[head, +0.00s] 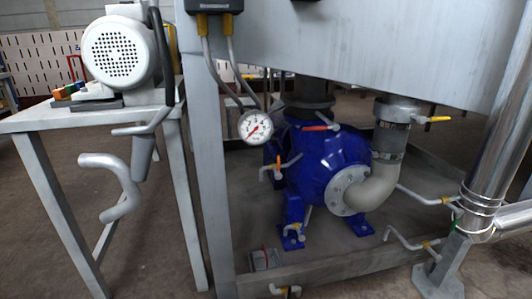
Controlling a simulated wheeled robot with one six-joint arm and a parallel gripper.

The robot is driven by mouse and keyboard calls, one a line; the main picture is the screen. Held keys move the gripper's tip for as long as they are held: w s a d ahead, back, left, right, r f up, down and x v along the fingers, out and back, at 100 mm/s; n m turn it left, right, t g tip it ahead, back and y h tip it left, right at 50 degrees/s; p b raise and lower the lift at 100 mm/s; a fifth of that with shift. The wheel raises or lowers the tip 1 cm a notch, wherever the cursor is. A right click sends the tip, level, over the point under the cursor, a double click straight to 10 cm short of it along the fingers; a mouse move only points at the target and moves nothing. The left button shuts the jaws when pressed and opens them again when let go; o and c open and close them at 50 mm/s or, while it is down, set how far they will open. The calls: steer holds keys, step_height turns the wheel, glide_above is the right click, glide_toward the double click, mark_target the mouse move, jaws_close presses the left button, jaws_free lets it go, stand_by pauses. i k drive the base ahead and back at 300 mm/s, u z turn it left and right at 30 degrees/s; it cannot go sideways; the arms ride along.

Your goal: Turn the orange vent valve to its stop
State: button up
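A blue pump (325,172) stands under the grey metal frame. A small valve with a red-orange lever (315,128) sits at the top of the pump, its lever lying roughly level. A second valve with an upright orange handle (278,164) sits at the pump's left side, on a thin bent pipe. I cannot tell for certain from this view which of the two is the vent valve. My gripper is not in view.
A round gauge (256,127) hangs left of the pump. A grey elbow pipe (372,192) and a yellow-handled valve (432,119) are at its right. A frame leg (207,170) stands at left, beside a table (40,122) with a white motor (118,52). Thin pipes cross low at right.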

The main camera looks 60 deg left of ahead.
mark_target(278, 175)
steer(key=u, duration=0.65)
steer(key=i, duration=1.1)
steer(key=u, duration=0.9)
steer(key=i, duration=0.25)
steer(key=u, duration=0.15)
